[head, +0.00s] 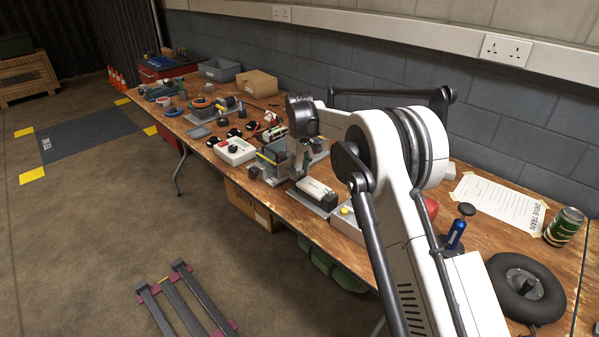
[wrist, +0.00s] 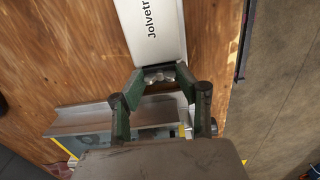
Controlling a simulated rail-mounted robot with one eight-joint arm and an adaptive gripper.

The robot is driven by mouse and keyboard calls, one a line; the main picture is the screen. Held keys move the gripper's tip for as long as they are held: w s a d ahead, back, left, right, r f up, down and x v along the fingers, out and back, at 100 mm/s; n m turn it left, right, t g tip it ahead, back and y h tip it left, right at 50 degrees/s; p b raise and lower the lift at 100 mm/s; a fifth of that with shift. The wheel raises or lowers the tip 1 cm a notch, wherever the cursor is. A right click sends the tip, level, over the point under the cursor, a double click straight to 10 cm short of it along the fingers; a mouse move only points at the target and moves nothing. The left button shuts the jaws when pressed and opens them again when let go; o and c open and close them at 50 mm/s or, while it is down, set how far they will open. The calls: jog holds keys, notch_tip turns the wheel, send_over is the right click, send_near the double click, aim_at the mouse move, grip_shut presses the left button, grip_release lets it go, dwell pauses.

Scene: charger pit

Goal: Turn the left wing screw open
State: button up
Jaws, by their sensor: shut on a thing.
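A silver wing screw (wrist: 160,77) shows in the wrist view at the near end of a white charger unit (wrist: 152,30) with black lettering. My gripper (wrist: 160,84) has its two dark green fingers on either side of the screw and is shut on it. The exact contact is partly hidden, and I cannot tell how far the screw is turned. No second wing screw shows clearly. In the head view the white unit (head: 316,190) lies on the bench, with my gripper (head: 302,168) at its far end, small and partly hidden.
A grey metal channel (wrist: 80,118) lies close by my gripper in the wrist view. A block wall stands behind.

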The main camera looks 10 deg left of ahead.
aim_at(300, 172)
dwell(0.4)
jog(key=o, duration=1.1)
notch_tip(300, 172, up, 12)
jog(key=shift+r, duration=0.1)
